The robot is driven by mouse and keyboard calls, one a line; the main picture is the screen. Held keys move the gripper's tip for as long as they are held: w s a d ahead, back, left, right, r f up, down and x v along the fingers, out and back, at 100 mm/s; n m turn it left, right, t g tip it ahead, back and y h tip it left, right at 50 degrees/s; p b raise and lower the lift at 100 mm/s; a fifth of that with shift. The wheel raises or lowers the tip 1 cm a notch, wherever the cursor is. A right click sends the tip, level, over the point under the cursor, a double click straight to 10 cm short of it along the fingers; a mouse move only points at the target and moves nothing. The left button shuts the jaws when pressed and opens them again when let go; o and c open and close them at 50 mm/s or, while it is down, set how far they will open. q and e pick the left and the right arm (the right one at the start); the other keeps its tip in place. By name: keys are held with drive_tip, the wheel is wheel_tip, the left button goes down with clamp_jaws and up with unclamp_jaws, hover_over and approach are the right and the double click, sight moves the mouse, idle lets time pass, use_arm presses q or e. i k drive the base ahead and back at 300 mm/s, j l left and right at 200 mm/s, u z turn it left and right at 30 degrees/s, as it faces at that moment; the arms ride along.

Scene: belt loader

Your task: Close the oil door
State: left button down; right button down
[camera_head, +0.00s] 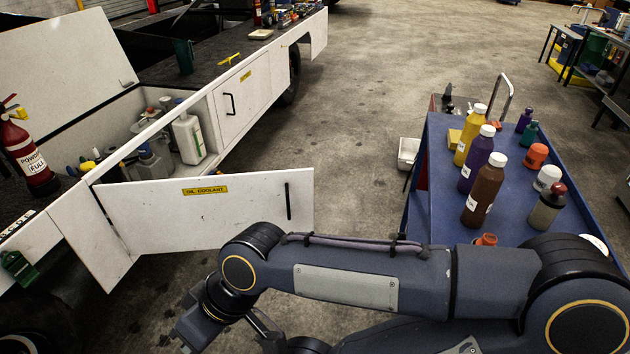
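The oil door (235,215) is a white panel with a yellow "OIL COOLANT" label and a black handle (288,201) near its right edge. It stands swung open from the white vehicle side, with its left end at the body. Behind it, the open compartment (125,130) holds several bottles and jugs, including a white jug (188,138). My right arm crosses the lower picture from the right. What looks like my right gripper (193,328) is at the lower left, below the door; its fingers are not clear. My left gripper is not in view.
A blue cart (437,180) with several bottles stands at the right. A red fire extinguisher (27,155) is at the left. A closed white door (241,98) with a handle lies beyond the compartment. Concrete floor (365,100) between vehicle and cart is mostly clear.

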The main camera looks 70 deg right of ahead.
sight(190, 214)
drive_tip(key=i+l+z, duration=0.15)
drive_tip(key=i+z, duration=0.15)
drive_tip(key=z, duration=0.15)
drive_tip(key=i+z, duration=0.7)
drive_tip(key=z, duration=0.15)
drive_tip(key=i+l+z, duration=0.25)
drive_tip(key=l, duration=0.2)
drive_tip(key=i+l+z, duration=0.25)
drive_tip(key=i+l, duration=0.15)
